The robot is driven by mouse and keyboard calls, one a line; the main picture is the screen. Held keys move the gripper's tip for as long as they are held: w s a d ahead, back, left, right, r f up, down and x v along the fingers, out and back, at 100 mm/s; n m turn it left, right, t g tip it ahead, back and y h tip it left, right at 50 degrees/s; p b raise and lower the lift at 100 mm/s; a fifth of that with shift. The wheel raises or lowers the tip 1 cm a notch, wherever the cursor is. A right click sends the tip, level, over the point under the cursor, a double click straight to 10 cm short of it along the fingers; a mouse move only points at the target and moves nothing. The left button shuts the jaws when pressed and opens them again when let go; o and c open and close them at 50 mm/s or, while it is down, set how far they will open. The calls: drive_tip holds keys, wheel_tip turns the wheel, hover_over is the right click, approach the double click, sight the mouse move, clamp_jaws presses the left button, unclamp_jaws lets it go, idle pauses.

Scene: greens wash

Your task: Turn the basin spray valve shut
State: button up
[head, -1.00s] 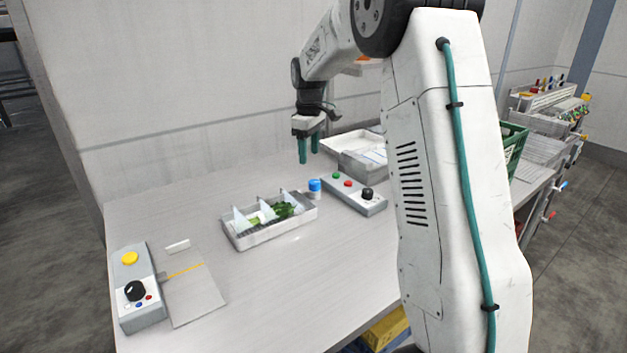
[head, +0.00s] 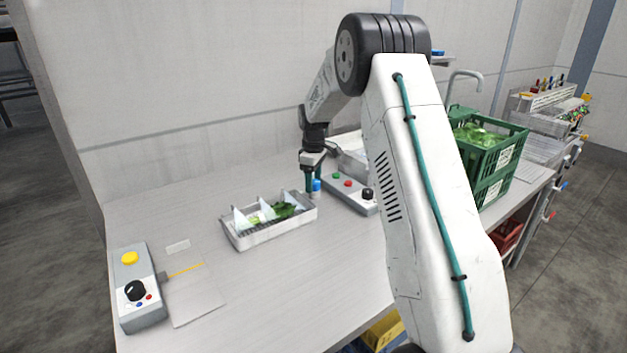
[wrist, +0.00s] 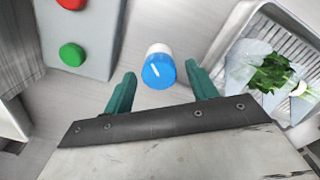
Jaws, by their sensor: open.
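The valve is a small upright cylinder with a blue knob (head: 316,185) on a pale base, standing on the counter between the divided tray and the grey button box. In the wrist view the blue knob (wrist: 158,71) shows from above with a white pointer line on its top. My gripper (wrist: 160,88) has its two green fingers apart, one on each side of the knob, with gaps showing. In the head view my gripper (head: 310,183) points down at the knob and partly covers it.
The divided tray (head: 270,236) with leafy greens stands close by. The button box (head: 350,192) is right of the knob. A second control box (head: 140,290) is at the front left. A green crate (head: 490,160) stands at the right.

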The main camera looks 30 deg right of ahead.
drive_tip(key=c, duration=1)
drive_tip(key=shift+m, duration=0.3)
drive_tip(key=m, duration=0.3)
drive_tip(key=shift+m, duration=0.3)
drive_tip(key=m, duration=0.4)
drive_tip(key=shift+d+m, duration=0.15)
drive_tip(key=shift+m, duration=0.15)
drive_tip(key=m, duration=0.4)
drive_tip(key=shift+m, duration=2.5)
